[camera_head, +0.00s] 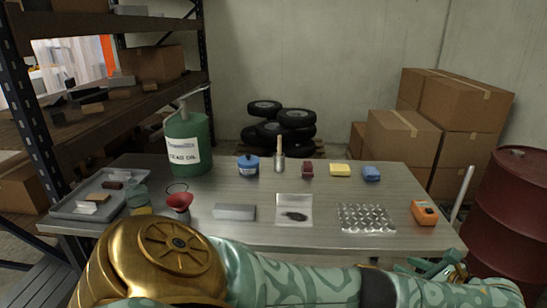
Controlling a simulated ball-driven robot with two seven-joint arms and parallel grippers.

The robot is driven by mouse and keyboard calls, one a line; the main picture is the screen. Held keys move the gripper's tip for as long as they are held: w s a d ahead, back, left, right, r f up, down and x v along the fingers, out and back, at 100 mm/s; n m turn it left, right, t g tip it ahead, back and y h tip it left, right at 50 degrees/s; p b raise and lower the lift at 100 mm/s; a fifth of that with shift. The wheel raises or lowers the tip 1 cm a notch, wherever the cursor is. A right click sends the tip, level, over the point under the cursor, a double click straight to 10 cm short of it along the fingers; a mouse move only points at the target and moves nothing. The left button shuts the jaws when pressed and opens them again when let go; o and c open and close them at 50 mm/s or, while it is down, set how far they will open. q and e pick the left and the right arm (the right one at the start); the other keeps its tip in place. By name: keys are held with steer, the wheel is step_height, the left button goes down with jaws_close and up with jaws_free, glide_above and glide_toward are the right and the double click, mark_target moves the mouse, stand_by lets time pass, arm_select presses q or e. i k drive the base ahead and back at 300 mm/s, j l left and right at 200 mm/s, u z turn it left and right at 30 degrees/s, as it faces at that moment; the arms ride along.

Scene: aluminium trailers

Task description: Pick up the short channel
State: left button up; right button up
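The short channel (234,212) appears to be the small grey metal bar lying flat near the front of the metal table, left of centre. Nothing touches it. My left arm crosses the bottom of the view in front of the table. My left gripper (438,268) is at the lower right, by the table's front right corner, well to the right of the channel. It is partly hidden by my own arm, and its finger gap is not clear. My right gripper is not in view.
The table (330,240) also bears a clear bag (293,201), a dimpled metal plate (366,224), an orange device (424,213), a red funnel (178,202), a grey tray (70,208) and a green oil can (190,135). A red drum (505,205) stands at right.

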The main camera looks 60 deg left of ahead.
mark_target(120, 176)
steer(key=z, duration=0.45)
steer(key=j+z, duration=0.1)
steer(key=z, duration=0.35)
steer(key=k+z, duration=0.1)
steer(key=z, duration=0.35)
steer(key=j+z, duration=0.1)
steer(key=z, duration=0.35)
steer(key=k+j+z, duration=0.1)
steer(key=k+z, duration=0.65)
steer(key=k+u, duration=0.1)
steer(key=u, duration=0.25)
steer(key=k+j+u, duration=0.1)
steer(key=u, duration=0.7)
steer(key=j+u, duration=0.1)
steer(key=u, duration=0.75)
steer(key=j+u, duration=0.1)
steer(key=u, duration=0.8)
steer(key=j+u, duration=0.3)
steer(key=u, duration=0.2)
steer(key=i+j+u, duration=0.15)
steer(key=j+u, duration=0.15)
steer(key=u, duration=0.15)
steer(key=i+j+u, duration=0.15)
steer(key=u, duration=0.35)
steer(key=j, duration=0.1)
